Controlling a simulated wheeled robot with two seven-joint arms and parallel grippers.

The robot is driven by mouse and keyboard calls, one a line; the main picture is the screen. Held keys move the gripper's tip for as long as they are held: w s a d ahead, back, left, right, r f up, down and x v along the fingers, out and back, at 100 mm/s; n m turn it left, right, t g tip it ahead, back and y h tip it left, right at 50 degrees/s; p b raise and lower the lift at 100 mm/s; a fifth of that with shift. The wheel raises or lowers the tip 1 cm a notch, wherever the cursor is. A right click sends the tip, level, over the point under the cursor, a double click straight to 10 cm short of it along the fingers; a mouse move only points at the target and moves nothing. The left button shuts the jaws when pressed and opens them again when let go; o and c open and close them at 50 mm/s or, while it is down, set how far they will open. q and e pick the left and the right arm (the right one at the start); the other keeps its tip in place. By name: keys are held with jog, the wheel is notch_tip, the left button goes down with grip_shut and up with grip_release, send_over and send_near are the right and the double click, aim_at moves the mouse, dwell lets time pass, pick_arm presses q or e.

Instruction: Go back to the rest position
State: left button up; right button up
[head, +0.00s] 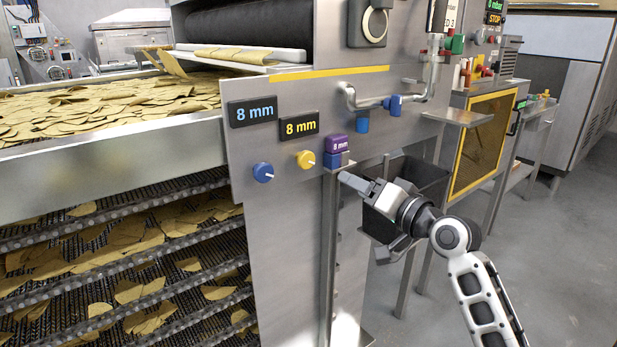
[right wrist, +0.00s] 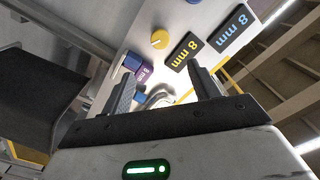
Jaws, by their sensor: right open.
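My right gripper (head: 350,180) is raised close to the machine's front panel, just below and right of a small purple "8 mm" display (head: 337,144) and a blue block (head: 335,160). In the right wrist view, the two fingers of my right gripper (right wrist: 160,88) stand apart with nothing held between them. The yellow knob (right wrist: 159,39) and the purple display (right wrist: 133,62) appear beyond the fingers. I cannot tell whether a fingertip touches the panel. My left gripper is not in view.
The panel carries a blue knob (head: 263,172), a yellow knob (head: 306,159) and two larger "8 mm" displays. A dark bin (head: 405,180) stands behind my right gripper. Chips lie on the conveyor (head: 110,160) at left. Grey floor (head: 560,240) is open at right.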

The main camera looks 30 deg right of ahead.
jog(key=s+a+f+n+g, duration=0.2)
jog(key=a+f, duration=0.3)
jog(key=f, duration=0.5)
jog(key=s+a+f+n+g, duration=0.2)
jog(key=a+f, duration=0.3)
jog(key=f, duration=0.4)
jog(key=s+a+f+n+g+y, duration=0.1)
jog(key=s+a+f+n+g, duration=0.2)
jog(key=s+a+f, duration=0.9)
jog(key=s+a+n, duration=0.2)
jog(key=a+n, duration=0.1)
jog(key=a, duration=0.1)
jog(key=shift+s+f+g, duration=0.15)
jog(key=shift+f+g, duration=0.05)
jog(key=shift+g, duration=0.1)
